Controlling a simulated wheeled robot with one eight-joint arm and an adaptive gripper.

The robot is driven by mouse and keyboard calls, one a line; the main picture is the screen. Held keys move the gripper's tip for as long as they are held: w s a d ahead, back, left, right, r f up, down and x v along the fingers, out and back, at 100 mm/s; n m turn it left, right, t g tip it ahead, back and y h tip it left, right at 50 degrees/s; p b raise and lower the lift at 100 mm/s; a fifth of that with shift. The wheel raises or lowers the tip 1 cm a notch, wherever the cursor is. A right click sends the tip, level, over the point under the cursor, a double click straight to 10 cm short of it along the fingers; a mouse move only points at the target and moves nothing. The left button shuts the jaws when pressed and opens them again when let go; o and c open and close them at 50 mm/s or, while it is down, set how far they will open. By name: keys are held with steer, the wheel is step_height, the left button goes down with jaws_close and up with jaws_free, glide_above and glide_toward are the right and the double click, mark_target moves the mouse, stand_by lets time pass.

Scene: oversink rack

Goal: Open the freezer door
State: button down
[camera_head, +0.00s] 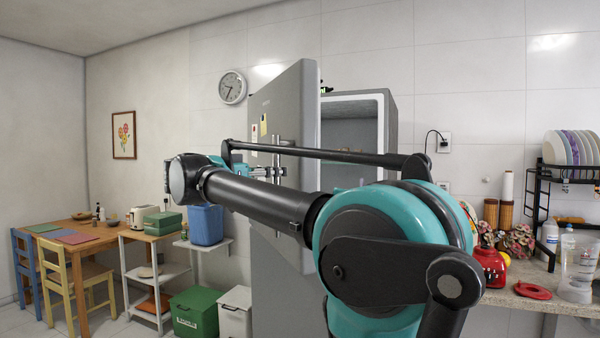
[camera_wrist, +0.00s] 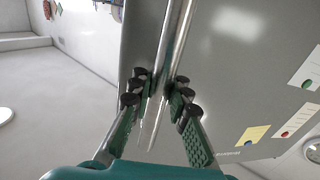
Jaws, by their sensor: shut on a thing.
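The grey freezer door (camera_head: 297,100) is swung open in the head view. It stands out from the grey freezer (camera_head: 391,110), whose pale-edged interior shows to its right. Its metal handle (camera_wrist: 177,40) is a long bar that runs between my fingers in the wrist view. My gripper (camera_wrist: 160,88) is shut on this handle, with green pads on both sides of the bar. In the head view my gripper (camera_head: 270,172) is small at the door's handle side. My arm hides the lower part of the door and freezer.
A blue bin (camera_head: 206,225) on a shelf, a green box (camera_head: 194,312) and a white bin (camera_head: 235,312) stand left of the freezer. A wooden table (camera_head: 88,233) with chairs is farther left.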

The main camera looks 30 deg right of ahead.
steer(key=shift+w+a+f, duration=0.1)
steer(key=shift+w+a, duration=0.05)
steer(key=shift+a, duration=0.75)
steer(key=shift+w+a+f, duration=0.1)
steer(key=shift+a, duration=0.75)
steer(key=c, duration=1.4)
jaws_free()
steer(key=shift+r, duration=0.15)
steer(key=shift+s+a, duration=0.15)
steer(key=shift+a, duration=1.1)
steer(key=shift+s+a, duration=0.2)
steer(key=shift+a, duration=1.05)
steer(key=shift+s+a, duration=0.15)
steer(key=shift+a, duration=1.1)
